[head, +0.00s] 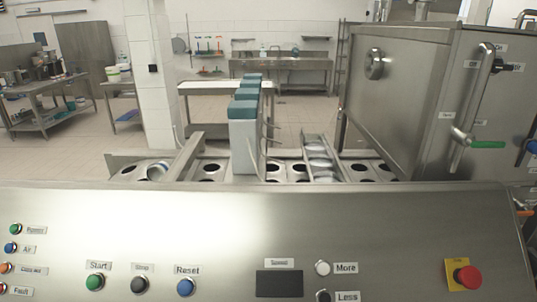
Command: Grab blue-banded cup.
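My gripper and arm are not in this view. The panel hides the lower parts of the machine.
The steel control panel (380,225) with buttons fills the front. Tall white units with teal tops (244,130) stand in the middle of the hole plate (190,172). A large steel cabinet (400,100) stands at right. Tables (45,95) stand back left, with open floor between.

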